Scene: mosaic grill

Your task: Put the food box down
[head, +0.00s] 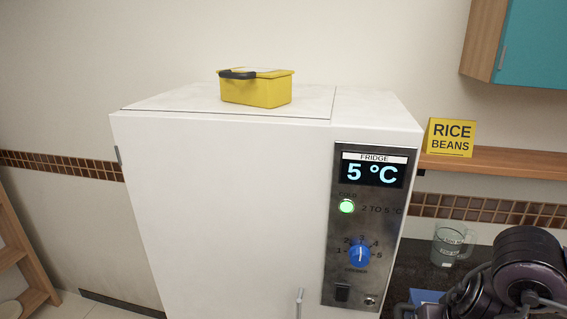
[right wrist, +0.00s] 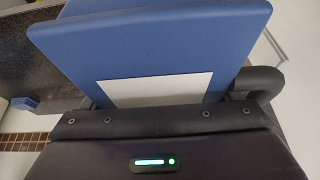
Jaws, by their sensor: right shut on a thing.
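A blue food box (right wrist: 150,45) with a white label fills the upper part of the right wrist view. A dark handle shows at its right side. My right gripper (right wrist: 165,112) is shut on this box; where the fingers grip it is mostly hidden. In the head view a small part of the blue box (head: 427,296) shows at the lower right, beside my right arm and over the dark counter. Whether it touches the counter cannot be told. A yellow box (head: 257,92) with a dark handle sits on top of the fridge. My left gripper is out of view.
The white fridge (head: 220,200) stands in the middle, with free room on its top around the yellow box. A clear measuring jug (head: 451,246) stands on the dark counter (head: 410,262). A shelf (head: 500,160) with a yellow rice-and-beans sign (head: 451,138) is above.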

